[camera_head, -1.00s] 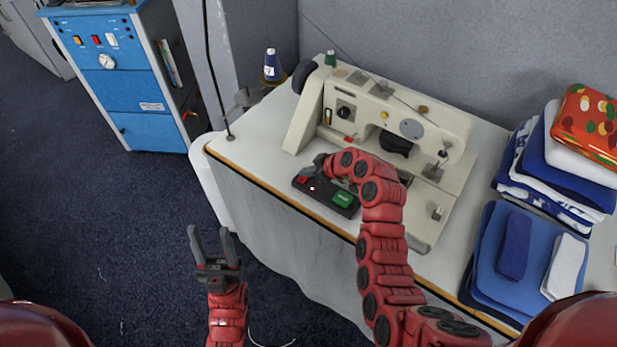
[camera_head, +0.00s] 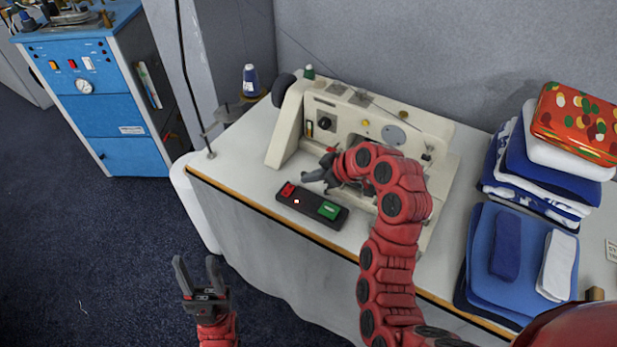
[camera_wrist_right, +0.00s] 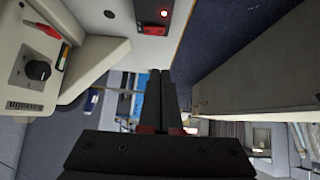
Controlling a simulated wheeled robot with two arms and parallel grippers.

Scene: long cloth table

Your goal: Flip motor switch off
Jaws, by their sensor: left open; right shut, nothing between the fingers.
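The motor switch (camera_head: 312,207) is a flat black box on the table in front of the sewing machine (camera_head: 370,120). It has a red button at its left end, a lit red light beside that, and a green button at its right end. My left gripper (camera_head: 198,275) is open and empty, in front of the table's left end.
Folded blue and white cloths (camera_head: 520,250) lie at the right, with another stack and a patterned red item (camera_head: 575,122) behind. A blue cabinet (camera_head: 100,100) stands at the far left.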

